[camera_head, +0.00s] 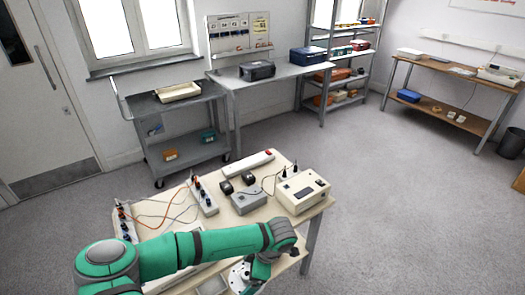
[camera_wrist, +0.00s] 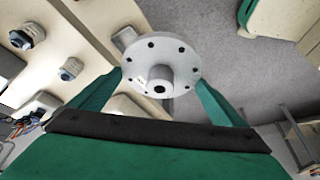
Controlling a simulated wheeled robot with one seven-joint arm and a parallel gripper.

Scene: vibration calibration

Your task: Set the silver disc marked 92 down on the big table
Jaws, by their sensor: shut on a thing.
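A silver disc (camera_wrist: 185,57) with a ring of holes and a raised hub is between the green fingers of my gripper (camera_wrist: 158,82) in the wrist view. My gripper is shut on it. A number on it is not legible. In the head view the disc (camera_head: 238,274) shows beside my gripper (camera_head: 258,272), low in the picture, at the front of the near pale-topped table (camera_head: 312,212). I cannot tell how high it is above the top. Which table is the big one is not marked.
The near table holds a cream instrument box (camera_head: 302,190), a grey box (camera_head: 249,201), a power strip (camera_head: 249,164) and cables. Behind stand a grey cart (camera_head: 185,143), a grey bench (camera_head: 285,72) and shelves (camera_head: 341,60). A brown table (camera_head: 430,109) is at right. Floor between is clear.

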